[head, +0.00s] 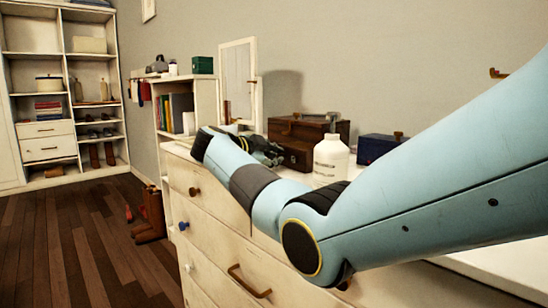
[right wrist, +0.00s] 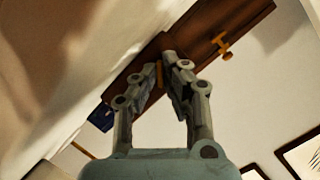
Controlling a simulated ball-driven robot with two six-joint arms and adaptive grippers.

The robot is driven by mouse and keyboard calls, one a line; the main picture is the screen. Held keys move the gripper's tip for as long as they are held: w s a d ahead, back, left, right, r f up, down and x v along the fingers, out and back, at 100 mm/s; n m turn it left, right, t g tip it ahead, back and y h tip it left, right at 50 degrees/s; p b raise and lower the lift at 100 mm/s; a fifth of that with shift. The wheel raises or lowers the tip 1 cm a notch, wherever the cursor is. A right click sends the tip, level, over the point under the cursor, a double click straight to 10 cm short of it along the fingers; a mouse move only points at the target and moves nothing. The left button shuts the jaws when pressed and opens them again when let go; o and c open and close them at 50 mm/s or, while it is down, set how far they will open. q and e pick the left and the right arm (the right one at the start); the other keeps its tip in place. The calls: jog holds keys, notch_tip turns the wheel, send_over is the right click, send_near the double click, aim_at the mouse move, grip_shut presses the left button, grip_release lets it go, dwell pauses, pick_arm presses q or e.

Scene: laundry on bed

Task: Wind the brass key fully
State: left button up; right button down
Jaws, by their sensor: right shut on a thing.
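A dark brown wooden box (head: 297,131) stands on the white dresser. My right gripper (head: 272,152) is at the left side of this box in the head view. In the right wrist view my gripper (right wrist: 166,68) is shut, with a thin brass-coloured piece, the brass key (right wrist: 160,73), between its fingertips. The key's hold on the box is mostly hidden by the fingers. The box (right wrist: 200,35) shows behind the fingertips, with a T-shaped brass fitting (right wrist: 225,46) farther along it. In the head view the key is not visible. My left gripper is out of view.
A white pump bottle (head: 331,157) stands close in front of the box, near my right arm. A dark blue box (head: 376,147) is to the right. A mirror (head: 238,80) stands behind, to the left. The white dresser (head: 215,220) has several drawers.

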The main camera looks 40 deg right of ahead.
jog(key=shift+s+m+t+p, duration=0.1)
jog(key=shift+m+t+p, duration=0.4)
jog(key=shift+m, duration=0.5)
jog(key=shift+f+m+t+h+b, duration=0.2)
jog(key=shift+m+t+h+b, duration=0.25)
jog(key=shift+m, duration=0.75)
jog(key=c, duration=1.5)
grip_release()
jog(key=shift+v, duration=4.05)
